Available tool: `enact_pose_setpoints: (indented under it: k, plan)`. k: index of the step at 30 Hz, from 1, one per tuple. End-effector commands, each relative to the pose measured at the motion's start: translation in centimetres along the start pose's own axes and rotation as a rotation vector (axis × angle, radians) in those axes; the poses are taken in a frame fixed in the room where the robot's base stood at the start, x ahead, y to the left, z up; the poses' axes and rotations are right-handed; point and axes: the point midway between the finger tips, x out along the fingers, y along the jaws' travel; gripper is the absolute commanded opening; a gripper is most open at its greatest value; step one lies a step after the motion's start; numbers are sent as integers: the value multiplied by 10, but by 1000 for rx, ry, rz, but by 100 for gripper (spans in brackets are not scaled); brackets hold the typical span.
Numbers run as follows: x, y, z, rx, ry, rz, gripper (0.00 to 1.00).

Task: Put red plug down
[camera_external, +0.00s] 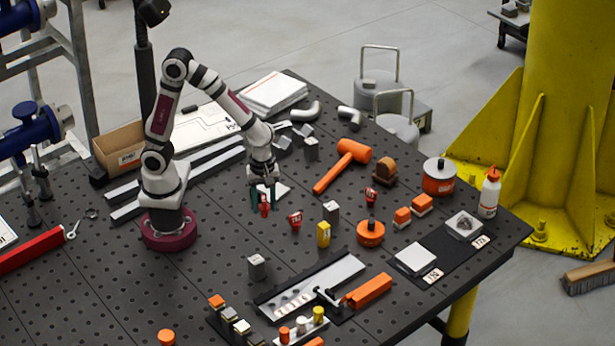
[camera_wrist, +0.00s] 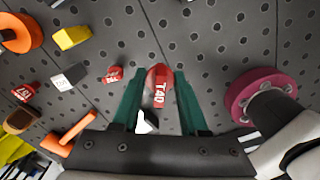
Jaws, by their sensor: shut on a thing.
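My gripper (camera_external: 264,190) points down over the dark perforated table, left of its middle. Its green fingers (camera_wrist: 157,90) are shut on a red plug (camera_external: 264,206) at their tips. In the wrist view this plug (camera_wrist: 158,84) shows a white band reading "T40". It hangs low; I cannot tell whether it touches the table. A second red plug (camera_external: 295,220) with a white band stands just to the right, apart from the gripper; it also shows in the wrist view (camera_wrist: 113,75). A third red plug (camera_external: 371,195) is further right, above an orange round piece.
A grey block (camera_external: 331,212), a yellow block (camera_external: 323,234) and an orange round piece (camera_external: 370,233) stand to the right. An orange mallet (camera_external: 343,166) lies behind. A metal rail plate (camera_external: 310,284) lies in front. Bare table lies just in front of the gripper.

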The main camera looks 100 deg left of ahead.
Motion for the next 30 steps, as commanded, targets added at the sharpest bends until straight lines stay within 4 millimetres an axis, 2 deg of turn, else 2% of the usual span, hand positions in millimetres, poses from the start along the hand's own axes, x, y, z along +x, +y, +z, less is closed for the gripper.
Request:
enact_pose_setpoints:
  k: [1, 3, 6, 10, 14, 18, 22, 26, 30]
  plan:
    - [-1, 8, -22, -157, 0, 1, 0]
    - [-3, 17, -51, -382, 0, 1, 0]
    - [-5, 23, -86, -648, 1, 1, 0]
    - [-7, 24, -113, -852, 1, 2, 0]
    - [3, 26, -137, -919, 2, -2, 0]
    - [30, 32, -182, -921, 2, -4, 0]
    - [52, 36, -216, -916, 2, -3, 0]
    - [63, 39, -233, -910, 2, -1, 0]
    - [90, 39, -235, -908, 1, -3, 0]
